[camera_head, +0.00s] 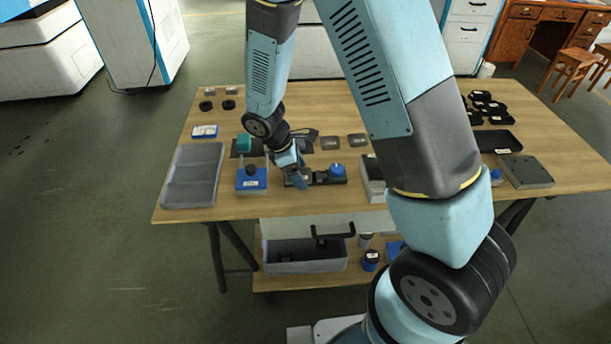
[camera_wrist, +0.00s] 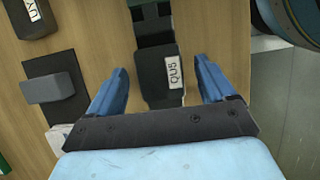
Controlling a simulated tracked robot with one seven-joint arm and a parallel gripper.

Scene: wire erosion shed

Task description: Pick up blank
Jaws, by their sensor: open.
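My gripper (camera_head: 298,180) is low over the front middle of the wooden table. In the wrist view my gripper (camera_wrist: 160,66) has its two blue fingers apart. A black piece with a white label reading "QU5" (camera_wrist: 160,92) lies between the fingers, with a gap on each side. It adjoins a dark fixture (camera_wrist: 151,28) at the top of that view. A grey block (camera_wrist: 48,88) lies on a dark pad to the left of the fingers. I cannot tell for sure which piece is the blank. In the head view my arm hides part of this spot.
A grey tray (camera_head: 172,190) stands at the table's left. A blue block with a black knob (camera_head: 251,182) and a teal block (camera_head: 244,142) are left of my gripper. A blue knob (camera_head: 336,169) stands just right. A grey bin (camera_head: 304,267) sits on the lower shelf.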

